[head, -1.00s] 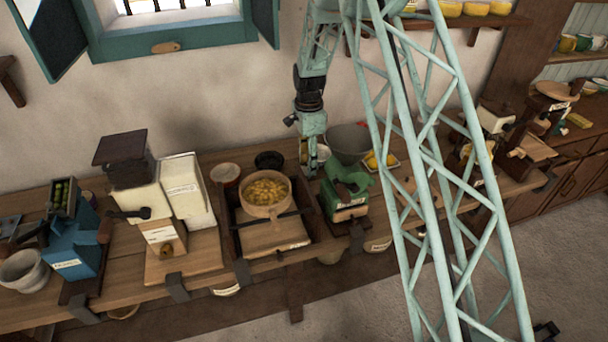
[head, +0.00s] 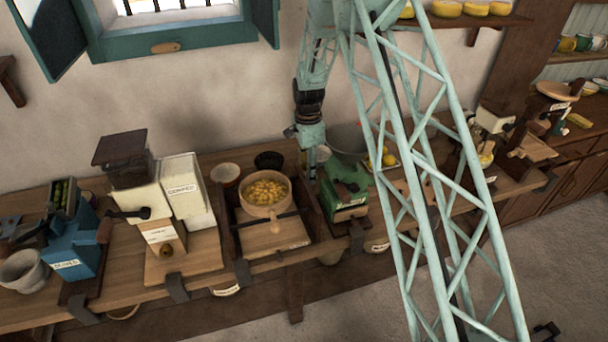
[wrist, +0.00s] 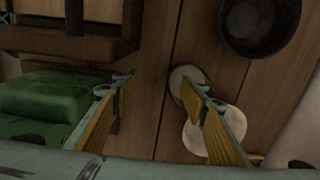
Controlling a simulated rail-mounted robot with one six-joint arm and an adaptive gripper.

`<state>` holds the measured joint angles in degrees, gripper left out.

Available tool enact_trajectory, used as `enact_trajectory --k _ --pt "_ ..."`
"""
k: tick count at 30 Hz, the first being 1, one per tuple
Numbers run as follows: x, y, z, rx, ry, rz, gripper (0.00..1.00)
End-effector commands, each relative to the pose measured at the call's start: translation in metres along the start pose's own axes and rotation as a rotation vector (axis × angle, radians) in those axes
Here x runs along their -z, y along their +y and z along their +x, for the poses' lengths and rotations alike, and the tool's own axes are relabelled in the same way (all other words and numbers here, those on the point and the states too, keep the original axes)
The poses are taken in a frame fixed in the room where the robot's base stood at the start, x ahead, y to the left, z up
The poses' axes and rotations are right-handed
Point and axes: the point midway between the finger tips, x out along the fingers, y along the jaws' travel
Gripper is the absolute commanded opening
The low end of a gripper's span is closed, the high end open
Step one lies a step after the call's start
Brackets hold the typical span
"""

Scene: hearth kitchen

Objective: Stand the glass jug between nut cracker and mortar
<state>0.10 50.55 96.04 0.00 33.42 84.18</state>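My gripper (head: 312,172) points down at the back of the bench, between the wooden tray and the green labelled machine (head: 345,200). In the wrist view my gripper (wrist: 152,82) is open, with bare bench between its fingers. A small round greyish thing (wrist: 178,82) lies partly behind the right fingertip; I cannot tell whether it is the glass jug. A white round thing (wrist: 202,136) is beside it, partly covered by that finger. A grey bowl (head: 22,271) at the far left looks like the mortar. I cannot pick out the nut cracker for certain.
The wooden tray (head: 238,242) holds a pan (head: 264,207) of yellow pieces. A dark bowl (head: 268,161) stands behind it, also in the wrist view (wrist: 236,42). A cream grinder (head: 183,190) and a blue machine (head: 72,255) crowd the left. The wall is close behind.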

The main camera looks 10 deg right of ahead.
Motion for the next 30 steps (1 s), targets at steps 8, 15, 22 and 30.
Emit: enact_trajectory --k 8,15,22,30 --pt "-0.001 0.0 0.026 0.0 0.0 0.0 0.4" --pt "-0.001 0.0 0.029 0.0 0.0 0.0 0.4" --pt "-0.001 0.0 0.029 0.0 0.0 0.0 0.4" --pt "-0.001 0.0 0.029 0.0 0.0 0.0 0.33"
